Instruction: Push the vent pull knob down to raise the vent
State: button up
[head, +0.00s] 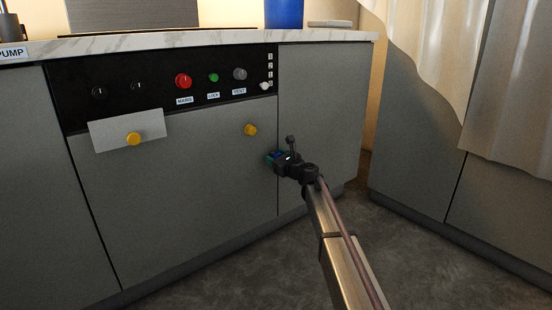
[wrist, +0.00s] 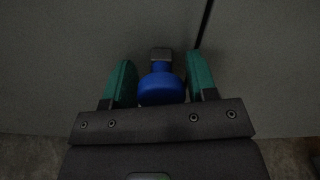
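My gripper (head: 275,157) is low in front of the grey cabinet, near the seam at its right. In the wrist view, my gripper's (wrist: 160,75) two teal fingers stand apart. A blue rounded knob-like piece (wrist: 161,90) with a small dark grey square end (wrist: 161,54) lies between them. I cannot tell whether the fingers touch it or whether it is fixed to the cabinet. On the black panel, a grey knob (head: 239,74) sits above a VENT label. A small white knob (head: 265,86) sits below a column of white marks to its right, above my gripper.
The panel (head: 160,92) also carries a red MAINS knob (head: 183,81) and a green LOCK button (head: 213,77). Yellow knobs (head: 250,130) and (head: 134,138) are on the front. A marble counter (head: 160,40) is above. Floor is clear at right, before another cabinet (head: 415,150).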

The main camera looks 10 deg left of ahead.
jog(key=shift+o, duration=0.9)
jog(key=v, duration=1)
jog(key=shift+s+d, duration=0.25)
jog(key=shift+s, duration=0.05)
jog(key=shift+r, duration=0.1)
